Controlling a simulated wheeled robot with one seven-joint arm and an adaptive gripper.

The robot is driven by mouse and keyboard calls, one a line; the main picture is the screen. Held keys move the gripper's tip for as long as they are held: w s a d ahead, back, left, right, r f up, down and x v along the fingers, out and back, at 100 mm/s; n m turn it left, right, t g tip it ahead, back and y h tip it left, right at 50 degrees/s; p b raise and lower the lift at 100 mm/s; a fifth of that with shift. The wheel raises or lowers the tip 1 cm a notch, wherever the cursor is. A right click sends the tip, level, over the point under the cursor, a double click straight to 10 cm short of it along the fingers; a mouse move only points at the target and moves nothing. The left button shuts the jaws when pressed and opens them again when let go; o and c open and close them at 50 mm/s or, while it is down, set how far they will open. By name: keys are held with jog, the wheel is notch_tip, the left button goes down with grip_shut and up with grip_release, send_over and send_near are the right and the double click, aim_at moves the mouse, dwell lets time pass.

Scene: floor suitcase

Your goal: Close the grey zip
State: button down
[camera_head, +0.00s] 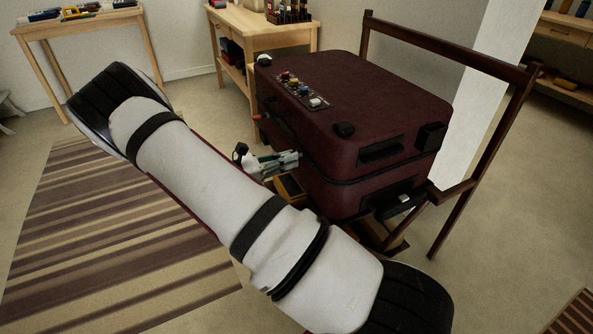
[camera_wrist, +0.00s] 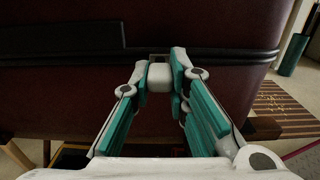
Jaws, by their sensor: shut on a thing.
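The dark red suitcase (camera_head: 370,105) lies flat on a low wooden stand, with a dark zip seam around its side. In the wrist view its side (camera_wrist: 225,20) fills the upper part, and the seam (camera_wrist: 225,53) crosses it. My gripper (camera_head: 297,156) reaches the suitcase's left-facing side at the seam. In the wrist view my gripper (camera_wrist: 163,72) has its teal-padded fingers closed on the grey zip (camera_wrist: 159,78), a small pale block just below the seam. My fingers hide part of it. In the head view the zip cannot be made out.
A dark wooden frame (camera_head: 455,47) rises behind and right of the suitcase. Wooden tables (camera_head: 245,22) stand at the back, and a striped rug (camera_head: 95,235) lies at left. A red knob (camera_head: 256,116) sticks out at the suitcase's far left corner.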

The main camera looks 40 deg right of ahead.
jog(key=shift+w+d, duration=0.2)
jog(key=shift+w, duration=0.55)
jog(key=shift+w+d, duration=0.15)
jog(key=shift+w, duration=0.55)
jog(key=c, duration=1.5)
grip_release()
jog(key=v, duration=1.2)
